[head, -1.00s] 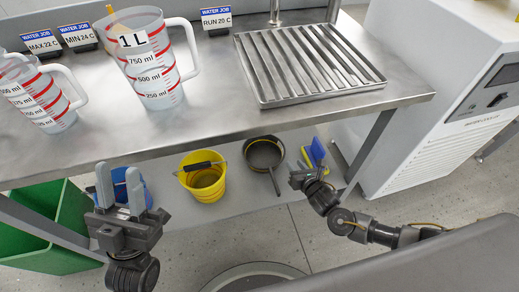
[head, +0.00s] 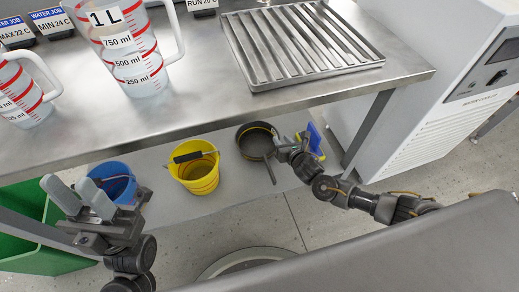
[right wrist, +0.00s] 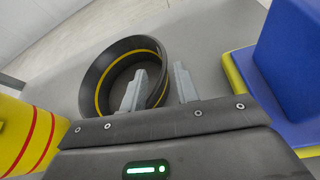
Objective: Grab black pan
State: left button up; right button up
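The black pan (head: 254,142) with a yellow ring inside sits on the shelf under the steel table, its handle pointing toward me. In the right wrist view the pan (right wrist: 95,80) lies just beyond the fingers, which overlap its near right side. My right gripper (head: 277,141) is at the pan's right side in the head view. The pan's handle is hidden in that view. My left gripper (head: 79,198) is open and empty at the left, in front of the table.
A yellow bucket (head: 200,178) stands left of the pan, and a blue bucket (head: 115,185) further left. A blue and yellow object (head: 315,140) stands close on the right. The table edge hangs above the shelf. A green bin (head: 30,235) is at lower left.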

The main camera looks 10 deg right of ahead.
aim_at(278, 137)
jog(key=b+x, duration=0.2)
jog(key=x, duration=0.2)
jog(key=shift+f, duration=0.2)
jog(key=shift+w+a, duration=0.1)
jog(key=shift+w, duration=0.4)
jog(key=shift+c, duration=0.4)
grip_shut()
